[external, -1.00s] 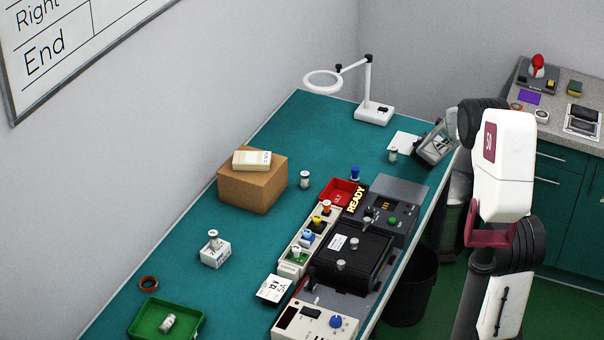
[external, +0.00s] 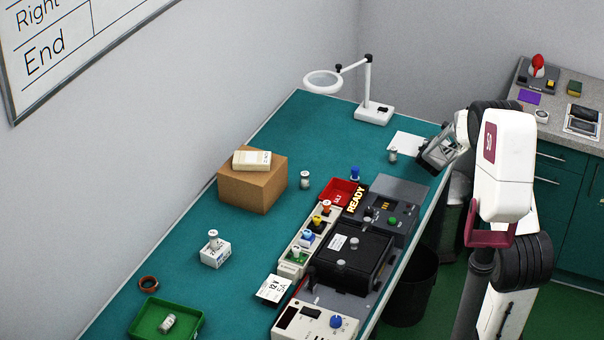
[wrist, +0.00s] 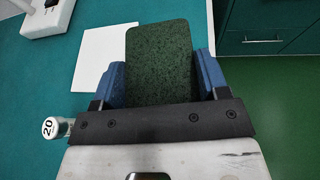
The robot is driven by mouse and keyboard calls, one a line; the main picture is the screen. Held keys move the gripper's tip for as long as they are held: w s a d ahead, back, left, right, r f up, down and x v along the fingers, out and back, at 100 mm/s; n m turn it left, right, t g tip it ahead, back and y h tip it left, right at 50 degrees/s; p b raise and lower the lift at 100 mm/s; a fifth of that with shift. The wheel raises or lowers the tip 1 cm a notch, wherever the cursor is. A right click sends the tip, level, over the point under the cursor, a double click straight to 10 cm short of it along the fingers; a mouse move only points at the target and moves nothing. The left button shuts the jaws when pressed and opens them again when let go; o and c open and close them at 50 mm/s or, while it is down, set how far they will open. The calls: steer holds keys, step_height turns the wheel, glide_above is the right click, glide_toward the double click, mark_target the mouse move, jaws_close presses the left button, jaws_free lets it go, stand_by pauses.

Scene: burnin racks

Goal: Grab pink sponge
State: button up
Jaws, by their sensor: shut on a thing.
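My gripper (wrist: 162,78) has its two blue fingers on either side of a dark green, speckled, rough-faced block (wrist: 160,50), and is shut on it. The block looks like a scouring pad or sponge face. No pink shows on it in the wrist view, and its other faces are hidden. In the external view my gripper (external: 434,158) is at the right edge of the teal bench, beside a white sheet (external: 406,142); the held block cannot be made out clearly there. I see no pink sponge in either view.
A white-based magnifier lamp (external: 374,112) stands behind the sheet. A small white cylinder (external: 393,155) stands close to my gripper. A black test unit (external: 350,260) and a cardboard box (external: 252,185) are on the bench. A grey counter (external: 548,125) is at the right.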

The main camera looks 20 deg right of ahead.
steer(key=shift+s+a+r, duration=0.15)
steer(key=shift+s+a, duration=0.25)
steer(key=shift+s, duration=0.9)
steer(key=shift+s+a+r, duration=0.1)
steer(key=shift+s+a, duration=0.3)
steer(key=shift+s, duration=0.85)
steer(key=shift+s+a+r, duration=0.15)
steer(key=shift+s+a, duration=0.25)
steer(key=shift+s, duration=0.9)
steer(key=shift+r, duration=0.15)
